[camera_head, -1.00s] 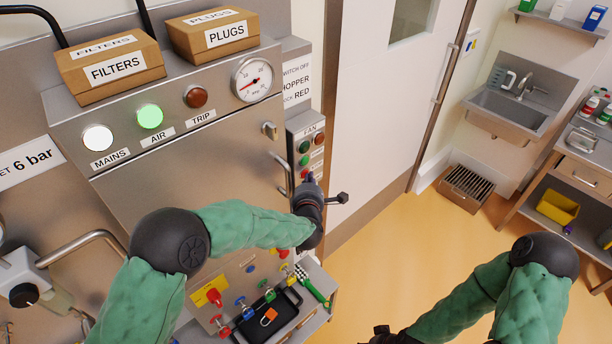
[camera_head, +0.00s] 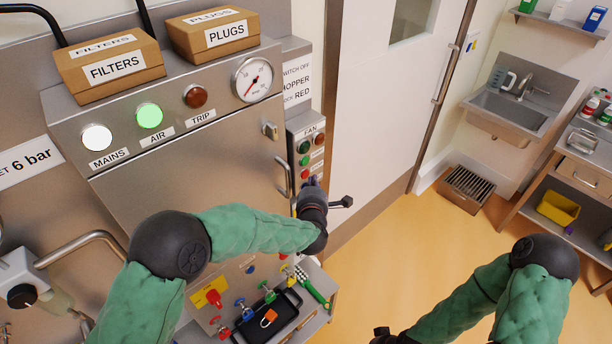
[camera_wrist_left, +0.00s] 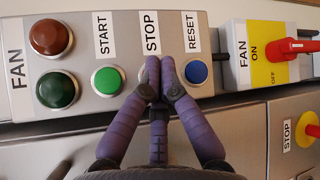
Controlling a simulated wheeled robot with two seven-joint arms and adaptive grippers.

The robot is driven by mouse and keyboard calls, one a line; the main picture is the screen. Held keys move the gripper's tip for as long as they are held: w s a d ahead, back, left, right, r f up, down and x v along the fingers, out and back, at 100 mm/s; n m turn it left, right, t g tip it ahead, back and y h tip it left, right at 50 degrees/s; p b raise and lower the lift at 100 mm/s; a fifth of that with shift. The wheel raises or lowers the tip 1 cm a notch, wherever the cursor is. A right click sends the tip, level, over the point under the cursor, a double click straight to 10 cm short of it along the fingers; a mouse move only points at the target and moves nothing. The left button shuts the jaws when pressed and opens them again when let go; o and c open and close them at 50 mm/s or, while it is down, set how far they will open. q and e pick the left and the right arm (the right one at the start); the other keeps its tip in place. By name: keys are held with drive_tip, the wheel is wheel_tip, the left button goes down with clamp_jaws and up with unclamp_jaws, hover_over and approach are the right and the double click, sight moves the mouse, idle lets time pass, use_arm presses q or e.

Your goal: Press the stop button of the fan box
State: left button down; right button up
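The fan box (camera_head: 291,128) is a grey panel at the right of the steel cabinet. In the left wrist view it (camera_wrist_left: 75,110) carries a dark red lamp, a dark green lamp, a green start button (camera_wrist_left: 108,80) and a blue reset button (camera_wrist_left: 196,72). The red stop button (camera_head: 304,174) shows in the head view. My left gripper (camera_wrist_left: 160,72) has its purple fingertips together below the STOP label, covering the stop button in the wrist view; I cannot tell whether they touch it. The left gripper (camera_head: 312,183) is at the box's lower end. My right gripper (camera_head: 382,333) is only partly visible at the bottom edge.
The cabinet's bar handle (camera_head: 283,174) is left of my gripper. A black tray (camera_head: 270,318) and several coloured valves lie below.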

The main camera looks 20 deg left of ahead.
use_arm(q)
drive_tip(key=shift+s+d, duration=0.7)
drive_tip(key=shift+d, duration=0.35)
drive_tip(key=shift+s+d, duration=0.7)
drive_tip(key=shift+d, duration=0.35)
